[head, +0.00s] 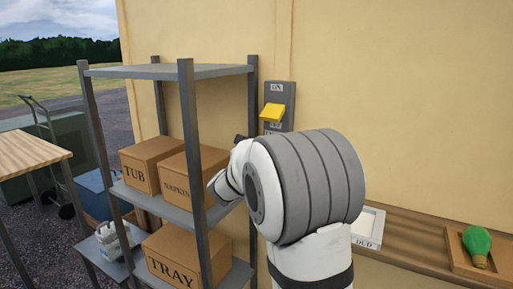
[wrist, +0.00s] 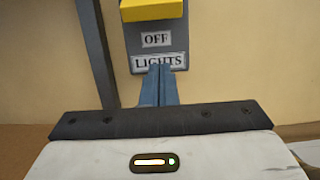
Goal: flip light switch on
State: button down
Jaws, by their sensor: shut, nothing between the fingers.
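The light switch is a grey plate (head: 279,90) on the yellow wall, with a yellow lever (head: 272,112). A label reading ON is above the lever. In the wrist view the lever (wrist: 152,9) is cut by the top edge, and the plate (wrist: 134,45) shows OFF and LIGHTS labels below it. I cannot tell for sure which way the lever is set. My gripper (wrist: 161,70) is shut and empty, its fingertips below the lever at the LIGHTS label. Whether they touch the plate is unclear. In the head view my arm hides the fingers.
A grey metal shelf (head: 187,125) with boxes marked TUB (head: 138,173), NAPKIN (head: 176,191) and TRAY (head: 172,271) stands left of the switch. A wooden counter (head: 412,236) at right holds a green bulb (head: 478,243) in a tray. The wall right of the switch is bare.

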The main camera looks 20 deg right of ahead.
aim_at(277, 131)
jog(key=x, duration=0.4)
jog(key=shift+p, duration=0.3)
jog(key=r, duration=0.1)
jog(key=s+a+r+p, duration=0.1)
jog(key=r, duration=0.1)
jog(key=shift+a+r, duration=0.25)
jog(key=shift+s, duration=0.1)
